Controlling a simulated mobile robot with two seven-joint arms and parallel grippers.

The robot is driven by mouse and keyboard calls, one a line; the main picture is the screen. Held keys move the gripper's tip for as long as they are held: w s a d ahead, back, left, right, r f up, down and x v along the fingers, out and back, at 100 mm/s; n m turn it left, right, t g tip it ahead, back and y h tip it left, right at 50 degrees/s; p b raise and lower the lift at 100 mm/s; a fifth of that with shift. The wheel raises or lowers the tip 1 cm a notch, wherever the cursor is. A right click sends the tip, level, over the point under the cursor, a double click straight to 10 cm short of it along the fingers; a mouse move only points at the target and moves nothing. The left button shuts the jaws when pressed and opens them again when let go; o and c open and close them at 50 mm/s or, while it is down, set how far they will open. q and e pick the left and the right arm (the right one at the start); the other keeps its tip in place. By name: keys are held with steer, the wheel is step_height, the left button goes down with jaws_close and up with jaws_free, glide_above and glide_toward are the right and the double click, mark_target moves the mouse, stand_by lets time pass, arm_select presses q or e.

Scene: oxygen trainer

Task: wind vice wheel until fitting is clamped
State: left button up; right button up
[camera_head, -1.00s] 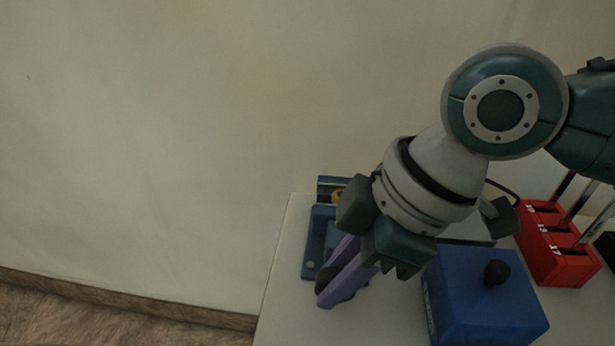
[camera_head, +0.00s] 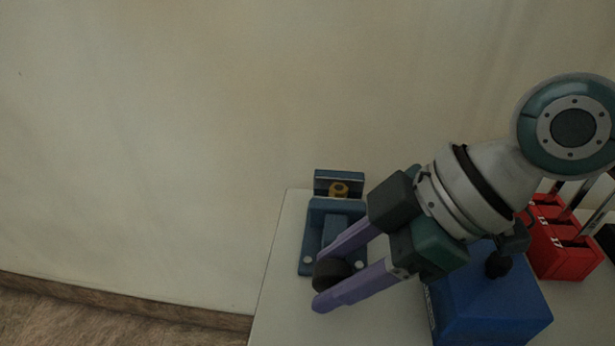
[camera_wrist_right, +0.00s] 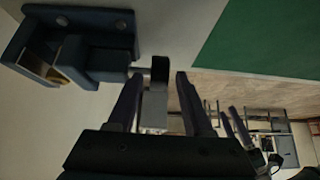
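The blue vice (camera_head: 312,240) stands on the pale table, also seen at the upper left of the right wrist view (camera_wrist_right: 105,30). A brass-coloured fitting (camera_head: 339,188) sits at its back jaw; I cannot tell whether the front jaw touches it. The dark vice wheel (camera_head: 332,274) is at the vice's front end and shows edge-on in the wrist view (camera_wrist_right: 160,70). My right gripper (camera_head: 322,283) is open, its purple fingers on either side of the wheel. In the wrist view, gaps show between the wheel and both fingers (camera_wrist_right: 155,84). My left gripper is not in view.
A blue box (camera_head: 487,305) with a black knob (camera_head: 498,265) stands close right of my right gripper. A red numbered rack (camera_head: 562,250) holding metal rods is farther right. The table's left edge is near the vice, with a wall behind.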

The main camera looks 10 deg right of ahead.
steer(key=shift+d+r, duration=0.2)
steer(key=p+v, duration=0.1)
steer(key=v, duration=0.8)
steer(key=shift+s+r, duration=0.1)
steer(key=shift+r, duration=0.05)
